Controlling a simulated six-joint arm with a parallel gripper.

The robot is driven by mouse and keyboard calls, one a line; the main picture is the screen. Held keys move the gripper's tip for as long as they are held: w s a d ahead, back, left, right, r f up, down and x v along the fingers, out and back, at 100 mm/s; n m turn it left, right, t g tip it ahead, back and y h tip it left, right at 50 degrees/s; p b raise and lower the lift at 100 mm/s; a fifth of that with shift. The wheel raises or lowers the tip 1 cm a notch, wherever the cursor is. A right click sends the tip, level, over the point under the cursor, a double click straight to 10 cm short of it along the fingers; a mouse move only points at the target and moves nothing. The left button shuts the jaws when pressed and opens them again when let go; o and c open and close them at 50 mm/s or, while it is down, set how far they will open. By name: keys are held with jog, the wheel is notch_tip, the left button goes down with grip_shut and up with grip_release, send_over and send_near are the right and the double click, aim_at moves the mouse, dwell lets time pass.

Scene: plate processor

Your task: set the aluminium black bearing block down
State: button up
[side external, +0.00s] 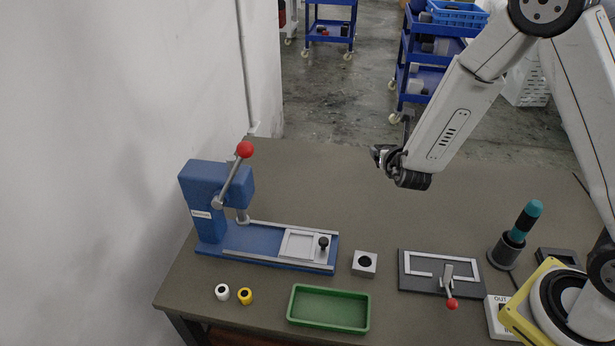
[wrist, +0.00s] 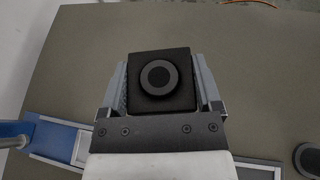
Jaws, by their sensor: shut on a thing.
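My gripper (wrist: 160,75) is shut on a dark square block (wrist: 160,103) with a round dark-grey ring and black centre on its face. The two fingers press on its left and right sides, and the block looks black in the wrist view. In the side external view my gripper (side external: 384,156) is in the air above the back part of the table, and the held block is hard to make out there. A silver square block (side external: 364,272) with a black round centre stands on the table between the blue press and a dark fixture plate.
The blue press (side external: 212,192) with a red-knobbed lever stands left. A green tray (side external: 330,328), a white ring and a yellow ring lie in front. The dark fixture plate (side external: 425,288) and a teal-handled tool (side external: 525,220) in a holder are to the right. The back of the grey-brown table (side external: 310,175) is clear.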

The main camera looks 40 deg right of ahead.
jog(key=s+d+f+m+h, duration=0.1)
jog(key=s+d+f, duration=0.1)
jog(key=f, duration=0.4)
jog(key=s+d+f+m+g+h, duration=0.1)
jog(key=s+d+f, duration=0.2)
jog(key=f, duration=0.4)
jog(key=shift+s+d+f, duration=0.15)
jog(key=shift+s+d, duration=0.15)
send_over(402, 225)
jog(key=shift+f, duration=2.2)
jog(key=shift+d+f, duration=0.1)
jog(key=shift+f, duration=1.7)
jog(key=shift+f, duration=0.15)
jog(key=o, duration=1.2)
